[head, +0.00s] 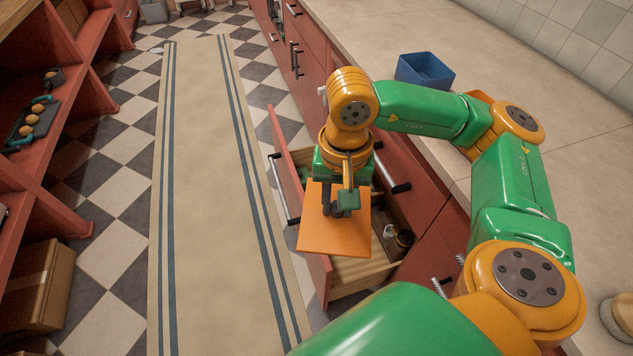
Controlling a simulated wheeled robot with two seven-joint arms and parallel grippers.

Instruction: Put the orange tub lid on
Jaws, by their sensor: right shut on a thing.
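The orange tub lid (322,238), a flat square plate, is in my right gripper (342,204). The gripper points down and is shut on the lid, holding it above the open drawer (352,272). An orange thing (479,96) shows on the counter behind my right arm. It may be the orange tub, but my arm hides most of it. My left gripper is not in view.
A blue open box (425,70) stands on the counter (400,30) at the back. The drawer holds a dark round item (402,238). A long rug (215,180) covers the floor. A shelf with a tray (32,125) and a cardboard box (38,285) stand at left.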

